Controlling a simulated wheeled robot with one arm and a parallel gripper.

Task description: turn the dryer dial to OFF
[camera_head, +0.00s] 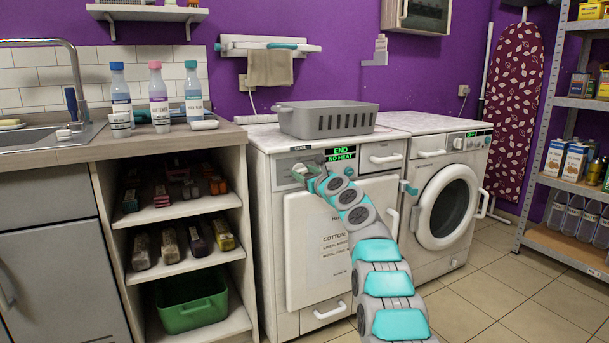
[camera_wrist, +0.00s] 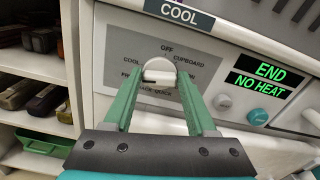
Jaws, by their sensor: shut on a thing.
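The dryer (camera_head: 345,230) is the white machine on the left of the two, with a door on its front. Its dial (camera_wrist: 160,70) is a round white knob with a raised grip bar on a grey label plate. OFF is printed above the dial, COOL at upper left and CUPBOARD at upper right; lower words are partly hidden by the fingers. The dial's pointer direction is hard to tell. My gripper (camera_wrist: 159,74) has its green fingers shut on the dial's sides.
The green display (camera_wrist: 262,81) reads END and NO HEAT. A teal knob (camera_wrist: 258,117) sits below it, right of my fingers. A grey basket (camera_head: 327,119) stands on the dryer; a washer (camera_head: 445,200) stands to the right and open shelves (camera_head: 185,225) to the left.

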